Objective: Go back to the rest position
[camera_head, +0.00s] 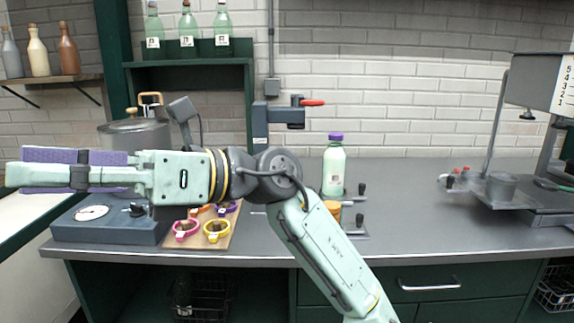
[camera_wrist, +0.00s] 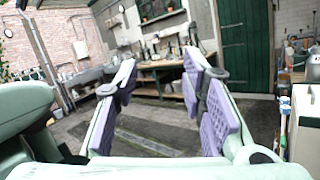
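My gripper (camera_head: 40,170) is stretched out to the left in the head view, level and above the left end of the counter. Its purple-padded fingers point left. In the wrist view the two fingers of my gripper (camera_wrist: 160,72) stand well apart with nothing between them, so it is open and empty. The wrist view looks across the room, with floor between the fingers.
Below my arm are a blue-grey scale (camera_head: 105,232) and a wooden board (camera_head: 215,240) with coloured rings. A large pot (camera_head: 135,135) stands behind. A milk bottle (camera_head: 334,170) with a purple cap stands right of my arm. The counter's middle right (camera_head: 420,215) is clear.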

